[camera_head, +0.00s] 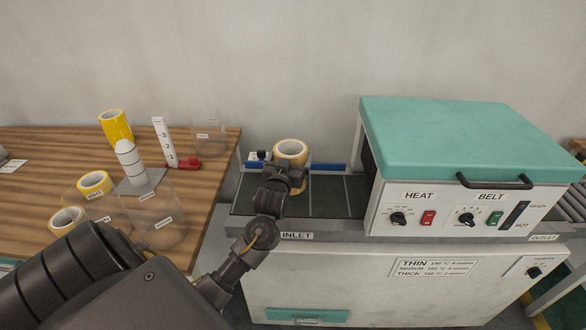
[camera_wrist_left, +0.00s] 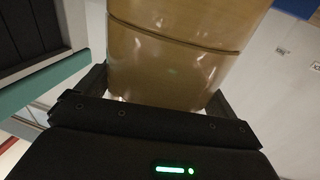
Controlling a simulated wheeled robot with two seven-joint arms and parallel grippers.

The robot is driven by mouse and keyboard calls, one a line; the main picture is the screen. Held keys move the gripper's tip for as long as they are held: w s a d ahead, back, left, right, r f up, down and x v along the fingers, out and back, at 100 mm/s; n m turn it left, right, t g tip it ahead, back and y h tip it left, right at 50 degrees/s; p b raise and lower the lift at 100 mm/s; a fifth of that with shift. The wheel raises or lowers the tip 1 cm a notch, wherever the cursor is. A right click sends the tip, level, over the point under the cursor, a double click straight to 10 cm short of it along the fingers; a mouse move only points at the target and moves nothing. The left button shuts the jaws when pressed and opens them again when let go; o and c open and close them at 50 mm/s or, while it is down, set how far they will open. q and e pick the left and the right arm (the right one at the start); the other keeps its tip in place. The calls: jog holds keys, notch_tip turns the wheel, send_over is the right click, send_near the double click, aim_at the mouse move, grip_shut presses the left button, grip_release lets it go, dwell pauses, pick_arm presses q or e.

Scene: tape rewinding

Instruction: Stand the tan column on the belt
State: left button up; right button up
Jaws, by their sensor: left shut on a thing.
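The tan column (camera_head: 291,149) is a glossy stack of tape rolls, with an open ring at its top. It is upright over the inlet end of the dark belt (camera_head: 328,196), left of the teal-topped machine. My left gripper (camera_head: 285,172) is shut on the column from the near side and hides much of its lower part. In the left wrist view the column (camera_wrist_left: 180,50) fills the space between the fingers, with a seam around it. I cannot tell whether its base touches the belt. My right gripper is not in view.
The machine's teal hood (camera_head: 470,135) stands close to the right of the column. A wooden table (camera_head: 60,145) on the left holds a yellow stack (camera_head: 116,126), a white post (camera_head: 131,162), a height gauge (camera_head: 164,141) and clear bins. Blue rails (camera_head: 328,166) edge the belt's far side.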

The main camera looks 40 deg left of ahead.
pick_arm(q)
jog(key=shift+w+f, duration=0.25)
jog(key=shift+w, duration=0.05)
notch_tip(320, 180, down, 4)
jog(key=shift+w+r, duration=0.15)
jog(key=shift+r, duration=0.05)
jog(key=o, duration=1)
jog(key=shift+f, duration=0.1)
jog(key=v, duration=1.2)
jog(key=shift+d, duration=0.1)
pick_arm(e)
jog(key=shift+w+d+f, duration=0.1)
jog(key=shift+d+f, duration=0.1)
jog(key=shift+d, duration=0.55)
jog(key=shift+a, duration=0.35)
